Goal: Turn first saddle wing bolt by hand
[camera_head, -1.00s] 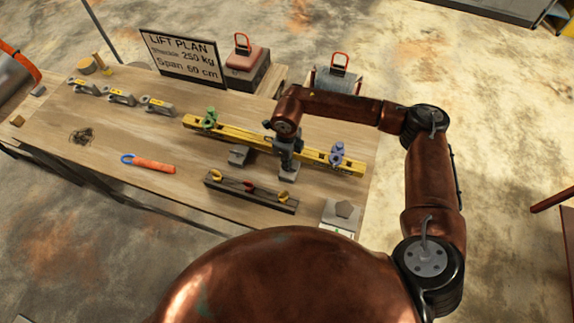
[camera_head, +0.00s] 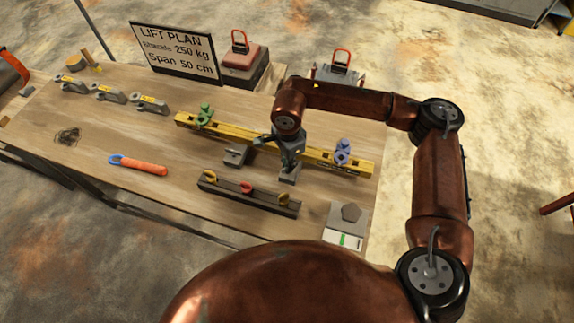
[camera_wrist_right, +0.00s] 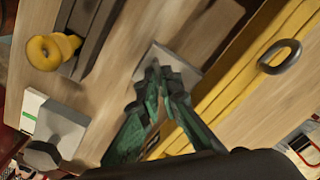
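The yellow beam (camera_head: 328,157) lies across the bench on grey blocks; it also shows in the right wrist view (camera_wrist_right: 230,75). A green saddle piece (camera_head: 204,117) sits toward its left end, a blue one (camera_head: 343,152) toward its right. My right gripper (camera_head: 288,165) is low beside the beam between them, above a grey block (camera_head: 287,178). In the right wrist view its green fingers (camera_wrist_right: 160,75) converge at the tips over the block (camera_wrist_right: 178,60), with nothing visible held. A dark ring (camera_wrist_right: 280,56) stands on the beam. I cannot make out a wing bolt. My left gripper is out of view.
A dark rack (camera_head: 248,197) with red and yellow hooks lies in front of the beam. A lift plan sign (camera_head: 175,54) stands behind. The bench (camera_head: 130,130) has bare room at left.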

